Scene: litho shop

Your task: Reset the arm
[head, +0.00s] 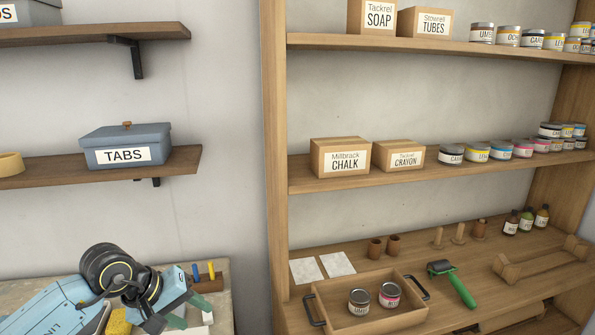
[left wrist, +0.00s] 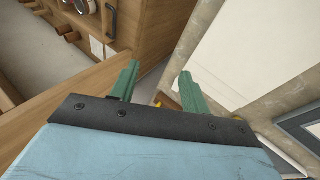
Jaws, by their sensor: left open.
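My left arm (head: 62,308) comes in from the lower left of the head view. My left gripper (head: 195,303) has green fingers and is over the right end of a stone-topped table, left of the wooden shelf unit. In the left wrist view, the two fingers of my left gripper (left wrist: 157,88) stand apart with nothing between them. Beyond them are the wooden unit and the table edge. My right gripper is not in view.
A wooden tray (head: 400,319) with two cans stands on the unit's lower shelf, beside a green-handled roller (head: 455,285). A wooden holder with blue and yellow tools (head: 203,273) is close to my left gripper. A TABS box (head: 127,146) is on the wall shelf above.

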